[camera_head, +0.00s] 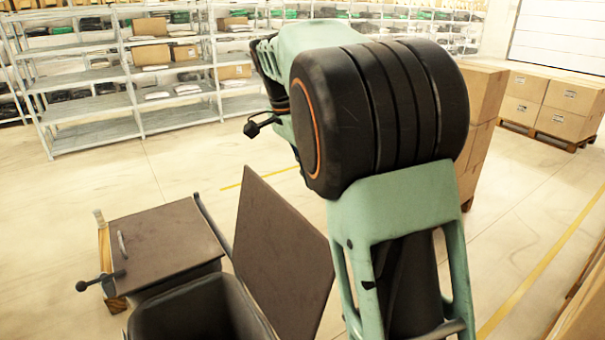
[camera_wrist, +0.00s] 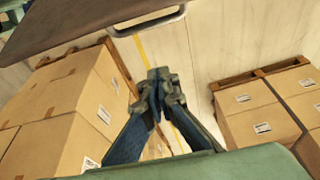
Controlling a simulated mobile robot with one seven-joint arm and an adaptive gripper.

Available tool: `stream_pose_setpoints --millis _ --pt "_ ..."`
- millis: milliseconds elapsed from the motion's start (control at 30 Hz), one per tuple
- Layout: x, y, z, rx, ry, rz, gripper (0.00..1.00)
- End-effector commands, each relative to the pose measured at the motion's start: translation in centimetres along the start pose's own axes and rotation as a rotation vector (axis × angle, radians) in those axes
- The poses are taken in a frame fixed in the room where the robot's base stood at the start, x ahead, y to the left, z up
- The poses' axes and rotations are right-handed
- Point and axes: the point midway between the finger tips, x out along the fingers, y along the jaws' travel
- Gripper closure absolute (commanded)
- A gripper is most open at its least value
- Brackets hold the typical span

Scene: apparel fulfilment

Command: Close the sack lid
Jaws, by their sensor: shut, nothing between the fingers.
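In the head view, a dark sack bin (camera_head: 185,315) stands at the bottom with its brown lid (camera_head: 283,262) raised steeply on its right side. Behind it to the left is another brown lid (camera_head: 165,245), lying flat with a metal handle. My gripper (camera_wrist: 158,76) shows in the wrist view with its fingers together and empty. A brown lid panel (camera_wrist: 75,25) with a metal handle (camera_wrist: 150,24) crosses the top of that view, apart from the fingertips. I cannot tell which lid it is. In the head view my arm hides the gripper.
Stacked cartons (camera_head: 485,105) stand behind my arm, and more cartons (camera_head: 570,105) sit on a pallet at the right. Grey shelving (camera_head: 95,135) lines the back. The wrist view shows cartons on the left (camera_wrist: 60,110) and right (camera_wrist: 260,125). Open floor (camera_head: 90,180) lies before the shelves.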

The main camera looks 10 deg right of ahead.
Motion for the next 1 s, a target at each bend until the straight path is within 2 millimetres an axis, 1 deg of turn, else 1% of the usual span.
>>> stream_pose_setpoints --millis 33,200,267,300,333,400,500,600,1000 --pt "1.2 0.1 0.0 0.0 -0.002 0.005 1.0" --pt "4.9 0.1 0.0 0.0 -0.002 0.005 1.0" --pt "6.1 0.1 0.0 -0.001 -0.002 0.004 1.0" --pt "6.4 0.1 0.3 -0.003 -0.002 0.002 1.0" --pt "5.8 0.0 1.0 -0.006 -0.002 -0.002 1.0" --pt "5.4 0.0 2.0 -0.006 -0.001 -0.001 1.0" --pt "5.1 0.0 3.0 -0.004 -0.001 -0.001 1.0" --pt "5.0 0.0 3.5 -0.003 -0.001 -0.001 1.0" --pt "4.9 0.0 3.8 -0.002 0.0 -0.001 1.0"
